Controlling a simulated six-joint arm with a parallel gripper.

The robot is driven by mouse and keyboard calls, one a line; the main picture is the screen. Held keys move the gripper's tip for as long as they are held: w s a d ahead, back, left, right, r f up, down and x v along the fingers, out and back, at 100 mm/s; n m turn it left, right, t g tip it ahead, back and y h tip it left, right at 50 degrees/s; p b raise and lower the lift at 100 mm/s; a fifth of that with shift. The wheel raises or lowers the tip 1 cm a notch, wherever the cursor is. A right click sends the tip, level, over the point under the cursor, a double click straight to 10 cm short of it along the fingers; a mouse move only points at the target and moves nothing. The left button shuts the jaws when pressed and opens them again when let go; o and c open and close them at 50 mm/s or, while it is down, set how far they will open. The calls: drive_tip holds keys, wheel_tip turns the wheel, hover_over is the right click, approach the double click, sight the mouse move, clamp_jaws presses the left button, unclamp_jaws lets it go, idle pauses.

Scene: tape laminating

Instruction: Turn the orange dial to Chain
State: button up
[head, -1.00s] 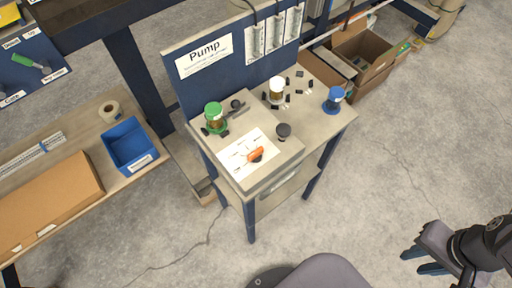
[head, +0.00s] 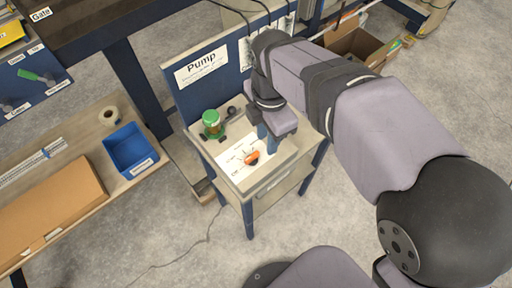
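The orange dial (head: 252,157) sits on a white label sheet (head: 236,160) on the sloped top of the pump station. Its bar lies roughly left to right, tilted up at the right. The position words around it are too small to read surely, so I cannot tell which one it points to. Contact with the dial is not visible.
A green-topped part (head: 212,122) and a black knob (head: 232,110) are on the station left of my gripper. My arm hides the station's right side. The blue Pump board (head: 190,98) stands behind. A blue bin (head: 128,147) is on the left bench.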

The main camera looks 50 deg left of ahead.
sight(252, 156)
drive_tip(key=s, duration=0.1)
drive_tip(key=s+a+n, duration=0.2)
drive_tip(key=shift+s+r, duration=0.1)
drive_tip(key=shift+r, duration=0.2)
drive_tip(key=shift+f+p, duration=0.55)
drive_tip(key=shift+f, duration=3.15)
clamp_jaws()
